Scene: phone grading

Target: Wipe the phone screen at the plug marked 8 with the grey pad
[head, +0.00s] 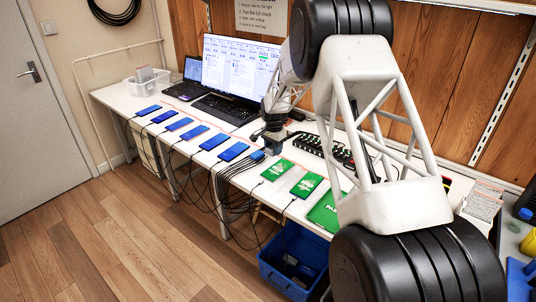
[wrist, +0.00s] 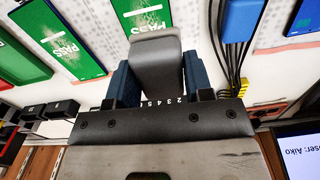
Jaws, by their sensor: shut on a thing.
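My gripper (wrist: 160,75) is shut on the grey pad (wrist: 155,62), held between two dark blue fingers. In the head view my gripper (head: 272,138) is over the bench, just behind the row of phones. In the wrist view the pad overlaps the lower part of a green PASS phone (wrist: 140,16); I cannot tell whether it touches the screen. That screen has pale speckles. A second green phone (wrist: 65,38), also speckled, and a third (wrist: 14,50) lie left of it. Several blue-screened phones (head: 194,132) lie to the left in the head view. I cannot read a plug mark 8.
A blue block (wrist: 240,18) with cables is close right of the pad. A laptop (head: 228,105) and white basket (head: 146,83) stand toward the far end. A black block row (head: 310,143) lies behind the green phones. A blue bin (head: 291,262) is on the floor.

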